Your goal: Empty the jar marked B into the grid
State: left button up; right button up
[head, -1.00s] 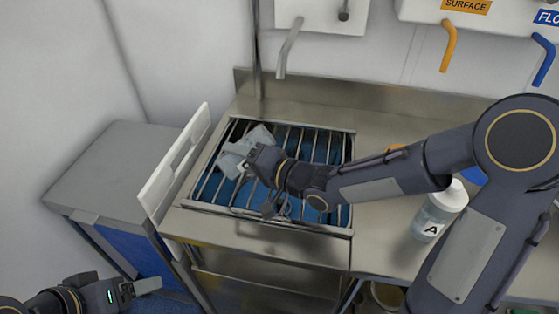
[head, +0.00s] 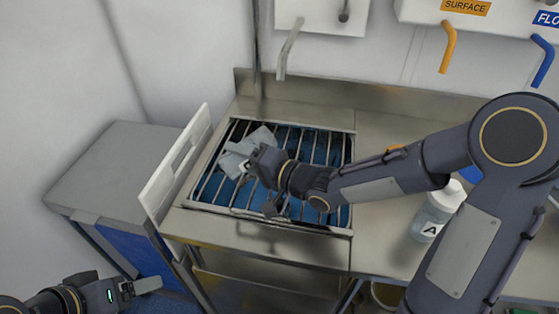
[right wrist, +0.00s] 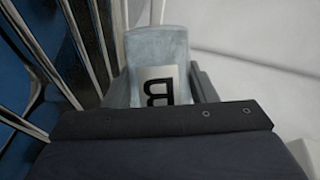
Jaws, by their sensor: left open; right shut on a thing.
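My right gripper (head: 253,166) is shut on the jar marked B (head: 236,158), a pale translucent jar held tipped over above the grid. In the right wrist view the jar (right wrist: 160,55) shows its B label upside down between the fingers. The jar's mouth and contents cannot be made out. The grid (head: 320,147) is a set of metal bars over a blue-bottomed sink. My left gripper (head: 143,286) is open and empty at the lower left, away from the counter.
A jar marked A (head: 436,212) stands upright on the counter right of the grid, close to my right arm. A white board (head: 172,170) rises along the sink's left edge. A tap (head: 289,48) hangs behind the grid.

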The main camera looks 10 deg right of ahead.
jog(key=shift+w+d+m+p, duration=0.2)
jog(key=shift+d+m+p, duration=0.15)
jog(key=shift+d+m, duration=0.15)
dwell(0.9)
jog(key=shift+w+d+f+m+t+y, duration=0.1)
jog(key=shift+f+m+t+y, duration=0.1)
jog(key=shift+m+t+y, duration=0.35)
dwell(1.4)
jog(key=shift+d+r+m+p, duration=0.1)
jog(key=shift+r+m+p, duration=0.25)
jog(key=shift+m+p, duration=0.2)
